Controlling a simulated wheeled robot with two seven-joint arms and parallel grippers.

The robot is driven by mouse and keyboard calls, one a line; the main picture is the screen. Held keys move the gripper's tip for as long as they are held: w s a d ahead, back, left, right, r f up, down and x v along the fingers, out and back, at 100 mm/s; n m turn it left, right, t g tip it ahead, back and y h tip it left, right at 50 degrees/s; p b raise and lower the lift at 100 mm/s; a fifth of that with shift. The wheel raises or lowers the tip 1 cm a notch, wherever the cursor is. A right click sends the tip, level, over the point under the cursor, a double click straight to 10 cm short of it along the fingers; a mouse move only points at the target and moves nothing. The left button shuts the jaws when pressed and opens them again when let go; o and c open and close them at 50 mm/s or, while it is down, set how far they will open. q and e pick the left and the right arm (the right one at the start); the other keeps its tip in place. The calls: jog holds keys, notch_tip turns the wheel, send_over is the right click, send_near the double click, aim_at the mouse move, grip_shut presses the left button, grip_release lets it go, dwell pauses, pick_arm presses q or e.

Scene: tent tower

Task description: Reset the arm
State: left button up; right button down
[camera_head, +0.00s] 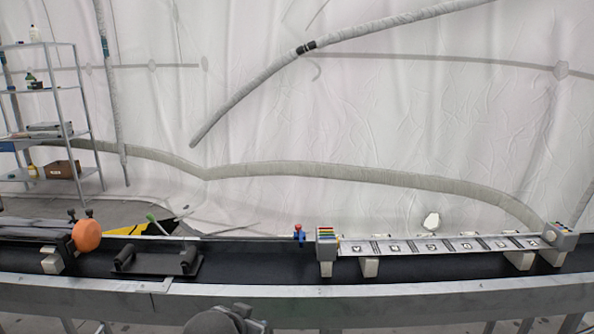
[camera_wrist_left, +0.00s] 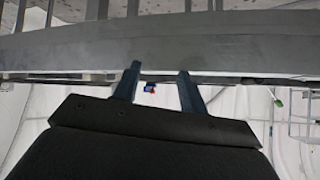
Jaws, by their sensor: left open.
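My left gripper (camera_wrist_left: 158,82) shows in the left wrist view with its two dark fingers spread apart and nothing between them. Its fingertips overlap the grey metal edge of the bench (camera_wrist_left: 200,45) in that view; I cannot tell whether they touch it. That view looks upside down, with the bench edge at the top. In the head view only a dark rounded part of my own arm shows at the bottom middle, below the bench (camera_head: 400,303). My left gripper's fingers are not visible there. My right gripper is in neither view.
On the bench stand a panel strip with marked squares (camera_head: 440,245), a black cradle (camera_head: 158,262), an orange knob (camera_head: 86,235) and a small blue and red part (camera_head: 299,234). A metal shelf (camera_head: 75,110) stands at the left. Pale tubes hang along the white tent wall.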

pick_arm(q)
jog(key=s+a+f+n+g+p, duration=0.1)
jog(key=s+f+g, duration=0.2)
jog(key=s+f, duration=0.9)
jog(key=s+a+f+n+g+p, duration=0.1)
jog(key=s+f+g, duration=0.3)
jog(key=s+f, duration=0.9)
jog(key=s+a, duration=0.1)
jog(key=s, duration=0.4)
jog(key=shift+a+g+y, duration=0.2)
jog(key=shift+g+y, duration=0.1)
